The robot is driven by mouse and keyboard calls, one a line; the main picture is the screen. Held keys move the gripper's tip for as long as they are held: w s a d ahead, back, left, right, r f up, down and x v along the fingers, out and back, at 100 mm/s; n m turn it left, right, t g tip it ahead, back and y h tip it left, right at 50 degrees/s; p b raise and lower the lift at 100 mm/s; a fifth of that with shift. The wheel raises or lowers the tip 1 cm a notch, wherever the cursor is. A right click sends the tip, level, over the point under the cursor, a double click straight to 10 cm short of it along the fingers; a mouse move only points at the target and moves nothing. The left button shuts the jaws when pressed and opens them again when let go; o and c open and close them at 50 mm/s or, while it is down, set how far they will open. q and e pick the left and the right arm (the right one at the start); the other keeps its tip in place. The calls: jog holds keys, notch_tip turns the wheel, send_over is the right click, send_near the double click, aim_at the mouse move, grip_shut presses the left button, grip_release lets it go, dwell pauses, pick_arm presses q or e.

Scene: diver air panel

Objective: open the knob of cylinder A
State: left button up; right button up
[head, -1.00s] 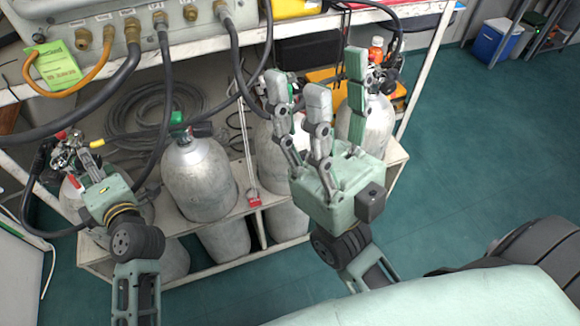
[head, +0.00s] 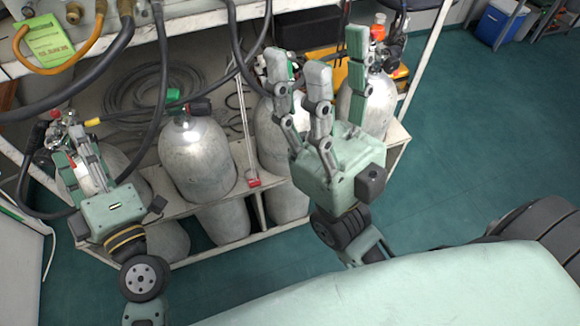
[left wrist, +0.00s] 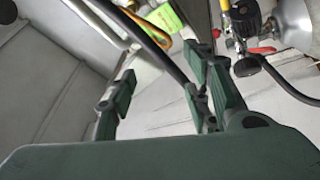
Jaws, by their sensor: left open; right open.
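I cannot read any letter on the cylinders, so I cannot tell which is cylinder A. The leftmost cylinder (head: 125,172) is partly hidden behind my left gripper (head: 74,152); its valve (head: 68,128) has red parts and hoses. In the left wrist view, a valve with a red lever (left wrist: 263,50) and black fittings lies at upper right, to the right of the open fingers (left wrist: 162,72). My left gripper is open, with nothing between its fingers. A second cylinder (head: 200,160) has a green knob (head: 174,96). My right gripper (head: 316,62) is open and empty, raised before the right cylinders.
A panel (head: 150,10) with brass fittings, hoses and a green tag (head: 44,38) hangs above. A third cylinder (head: 270,140) and a fourth cylinder (head: 378,95) stand to the right in the rack.

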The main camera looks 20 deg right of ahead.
pick_arm(q)
jog(key=s+d+f+m+h+b, duration=0.5)
jog(key=m+h+b, duration=0.3)
jog(key=m, duration=1)
jog(key=shift+s+d+f+g+h, duration=0.35)
jog(key=shift+d+h, duration=0.3)
jog(key=shift+h, duration=0.45)
